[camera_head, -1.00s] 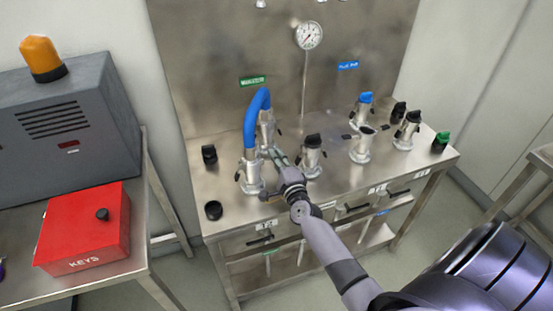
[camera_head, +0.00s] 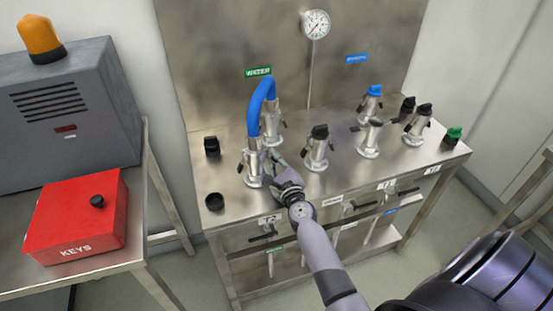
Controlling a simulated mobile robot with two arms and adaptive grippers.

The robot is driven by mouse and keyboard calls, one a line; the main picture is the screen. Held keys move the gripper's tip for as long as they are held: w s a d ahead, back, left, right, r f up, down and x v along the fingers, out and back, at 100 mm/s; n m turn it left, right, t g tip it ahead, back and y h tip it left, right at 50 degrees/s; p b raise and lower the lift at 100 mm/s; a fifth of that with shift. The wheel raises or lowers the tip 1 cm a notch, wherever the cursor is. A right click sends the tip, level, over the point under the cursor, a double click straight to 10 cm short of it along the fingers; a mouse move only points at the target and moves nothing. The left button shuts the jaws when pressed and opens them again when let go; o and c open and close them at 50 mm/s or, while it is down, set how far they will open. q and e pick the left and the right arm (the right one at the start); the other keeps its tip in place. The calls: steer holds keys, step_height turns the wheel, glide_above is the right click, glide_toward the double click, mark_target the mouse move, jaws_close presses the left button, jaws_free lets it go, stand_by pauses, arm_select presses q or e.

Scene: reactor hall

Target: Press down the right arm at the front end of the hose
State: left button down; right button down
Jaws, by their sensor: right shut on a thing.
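The blue hose (camera_head: 255,110) arches between two metal couplings on the steel table. Its front end (camera_head: 253,163) stands upright on a front fitting, with a dark arm (camera_head: 241,168) showing at its left side. My right gripper (camera_head: 272,164) is at the right side of this front end, shut on the right arm there. The fingers mostly hide that arm, so its exact angle cannot be told. My left gripper is not in view.
A black-capped fitting (camera_head: 317,150) stands close to the right of my gripper. More fittings, one with a blue cap (camera_head: 374,91), stand further right. Loose black caps (camera_head: 215,201) lie at left. A red key box (camera_head: 76,216) is on the left table.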

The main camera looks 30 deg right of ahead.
steer(key=shift+a+f+m, duration=0.2)
steer(key=shift+m, duration=0.2)
steer(key=c, duration=1.7)
jaws_free()
steer(key=shift+r, duration=0.1)
